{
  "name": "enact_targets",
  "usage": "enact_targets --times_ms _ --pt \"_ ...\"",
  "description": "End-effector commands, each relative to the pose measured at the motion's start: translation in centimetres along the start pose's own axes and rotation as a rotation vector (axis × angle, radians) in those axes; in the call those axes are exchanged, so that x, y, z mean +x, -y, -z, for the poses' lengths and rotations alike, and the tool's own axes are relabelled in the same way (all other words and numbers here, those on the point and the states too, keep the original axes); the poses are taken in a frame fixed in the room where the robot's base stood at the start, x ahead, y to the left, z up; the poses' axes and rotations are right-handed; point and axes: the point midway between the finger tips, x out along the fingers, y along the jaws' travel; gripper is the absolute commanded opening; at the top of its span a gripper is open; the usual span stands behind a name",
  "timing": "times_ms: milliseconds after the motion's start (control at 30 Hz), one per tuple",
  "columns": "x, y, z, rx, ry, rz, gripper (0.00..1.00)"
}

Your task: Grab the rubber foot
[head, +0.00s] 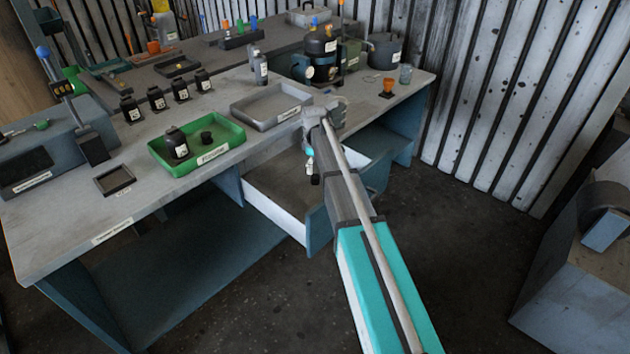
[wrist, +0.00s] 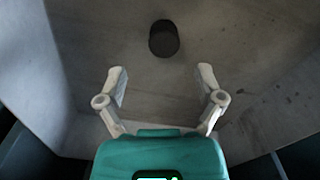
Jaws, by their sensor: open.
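A dark, round, short piece that looks like the rubber foot (wrist: 164,38) lies on a grey surface in the wrist view, which looks like the floor of the open drawer (head: 275,228). My gripper (wrist: 160,80) is open and empty, its two pale fingers spread wide. In the wrist view the foot is above and between the fingertips, apart from them.
The bench (head: 60,220) stands over the drawer. On it are a green tray (head: 236,137) with a dark bottle and a small black part, a grey tray (head: 262,121), several black bottles and a small dark tray (head: 115,179). Open floor lies in front.

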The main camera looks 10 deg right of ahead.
Motion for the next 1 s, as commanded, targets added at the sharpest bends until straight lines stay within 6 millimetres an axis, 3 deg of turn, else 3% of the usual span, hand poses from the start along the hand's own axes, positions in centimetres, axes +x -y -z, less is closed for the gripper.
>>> enact_targets --times_ms 600,1000 --pt "4.5 0.5 -0.1 0.001 0.000 0.000 0.86" --pt "5.0 0.4 -0.1 0.001 0.000 0.000 0.86"
